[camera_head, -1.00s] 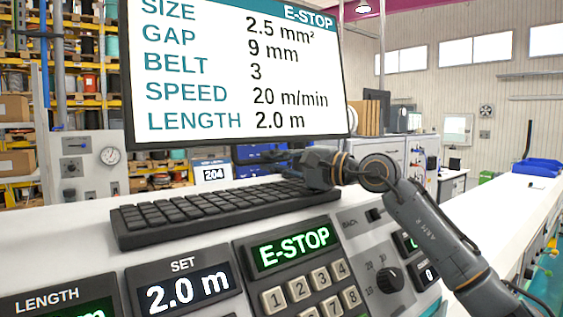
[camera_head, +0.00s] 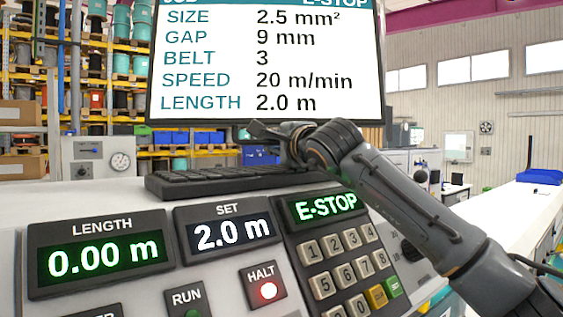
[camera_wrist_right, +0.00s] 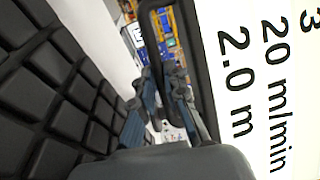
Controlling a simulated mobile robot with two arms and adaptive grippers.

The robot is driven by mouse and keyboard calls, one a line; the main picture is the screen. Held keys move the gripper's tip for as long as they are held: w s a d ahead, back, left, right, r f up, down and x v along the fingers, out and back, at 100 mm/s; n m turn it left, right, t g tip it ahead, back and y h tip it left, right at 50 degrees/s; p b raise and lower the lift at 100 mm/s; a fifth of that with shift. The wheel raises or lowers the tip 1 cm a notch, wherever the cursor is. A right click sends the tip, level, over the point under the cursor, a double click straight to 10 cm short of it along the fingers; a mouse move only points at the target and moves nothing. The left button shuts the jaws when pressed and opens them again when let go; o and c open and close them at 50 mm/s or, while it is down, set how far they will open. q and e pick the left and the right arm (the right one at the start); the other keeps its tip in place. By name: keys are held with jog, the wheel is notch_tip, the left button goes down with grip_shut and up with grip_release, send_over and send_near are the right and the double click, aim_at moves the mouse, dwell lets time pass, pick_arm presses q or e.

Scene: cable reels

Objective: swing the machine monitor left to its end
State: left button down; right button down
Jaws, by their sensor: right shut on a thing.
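My right gripper (camera_head: 268,130) is at the middle of the monitor's lower edge, above the keyboard. In the right wrist view its fingers (camera_wrist_right: 168,95) are closed beside the dark lower frame (camera_wrist_right: 190,55). My left gripper is not in view.
The black keyboard (camera_head: 180,183) lies close below the right gripper. The console panel in front has a LENGTH display (camera_head: 103,257), a SET display (camera_head: 228,233), a keypad (camera_head: 340,262) and a red-lit HALT button (camera_head: 267,290). Shelves with reels (camera_head: 95,100) stand behind at left.

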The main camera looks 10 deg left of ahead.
jog(key=shift+s+a+f, duration=0.1)
jog(key=shift+a, duration=0.15)
dwell(0.3)
jog(key=c, duration=1.4)
grip_release()
jog(key=shift+a, duration=0.1)
jog(key=shift+s+d, duration=0.25)
jog(key=shift+d, duration=0.05)
jog(key=v, duration=1.1)
jog(key=shift+s+a, duration=0.1)
jog(key=shift+s, duration=0.15)
jog(key=shift+f, duration=0.1)
